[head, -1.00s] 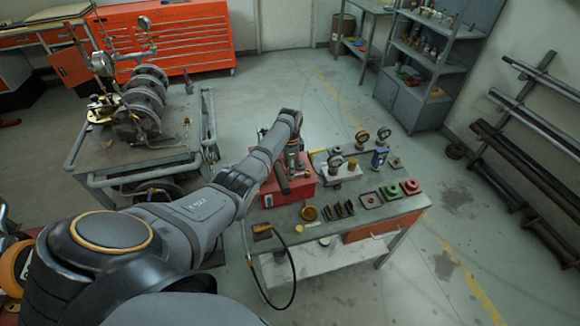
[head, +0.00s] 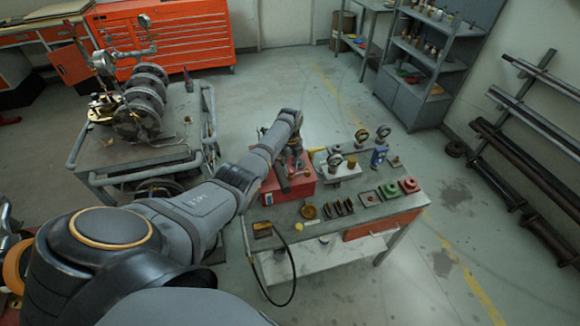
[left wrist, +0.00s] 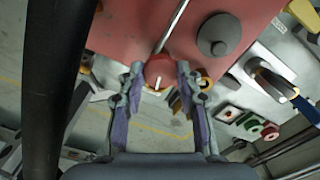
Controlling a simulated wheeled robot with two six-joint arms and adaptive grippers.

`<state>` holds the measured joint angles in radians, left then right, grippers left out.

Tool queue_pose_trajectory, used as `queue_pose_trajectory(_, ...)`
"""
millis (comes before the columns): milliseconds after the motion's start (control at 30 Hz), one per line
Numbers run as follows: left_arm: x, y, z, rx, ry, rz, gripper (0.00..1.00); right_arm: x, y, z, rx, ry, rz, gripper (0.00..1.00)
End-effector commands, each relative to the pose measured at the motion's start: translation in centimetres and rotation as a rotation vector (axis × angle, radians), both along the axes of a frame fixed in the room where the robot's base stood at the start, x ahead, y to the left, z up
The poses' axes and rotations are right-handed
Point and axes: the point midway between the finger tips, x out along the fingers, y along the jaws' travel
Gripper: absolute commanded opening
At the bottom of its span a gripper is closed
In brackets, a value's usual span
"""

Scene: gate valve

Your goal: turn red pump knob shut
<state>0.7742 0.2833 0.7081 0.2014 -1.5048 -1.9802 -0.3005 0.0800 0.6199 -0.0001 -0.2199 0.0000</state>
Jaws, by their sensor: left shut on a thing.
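The red pump (head: 302,188) is a red box-shaped unit on the grey workbench. My left arm reaches across to it from the left. In the left wrist view the red knob (left wrist: 159,69) is round with a white mark. It sits at the end of a thin metal rod, against the red pump body (left wrist: 130,22). My left gripper (left wrist: 160,76) has one finger on each side of the knob and is shut on it. In the head view the knob and fingertips are hidden or too small to make out. My right gripper is not in view.
The workbench (head: 335,222) also holds gauges (head: 361,136), a red valve part (head: 409,186), a green one (head: 390,190) and several small dark parts. A black hose (head: 293,275) hangs off its front. A cart (head: 115,178) with a pump assembly stands left.

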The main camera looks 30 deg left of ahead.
Motion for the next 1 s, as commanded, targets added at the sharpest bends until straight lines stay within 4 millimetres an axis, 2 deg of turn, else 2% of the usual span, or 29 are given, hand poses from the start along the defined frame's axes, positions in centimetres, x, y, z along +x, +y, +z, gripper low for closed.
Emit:
queue_pose_trajectory(433, 0.19, 0.01, 0.21, 0.001, -0.005, -0.228, 0.03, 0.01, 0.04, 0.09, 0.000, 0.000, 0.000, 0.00)
queue_pose_trajectory(1000, 0.21, 0.03, 0.23, 0.002, -0.005, -0.266, 0.03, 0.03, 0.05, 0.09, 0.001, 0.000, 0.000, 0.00)
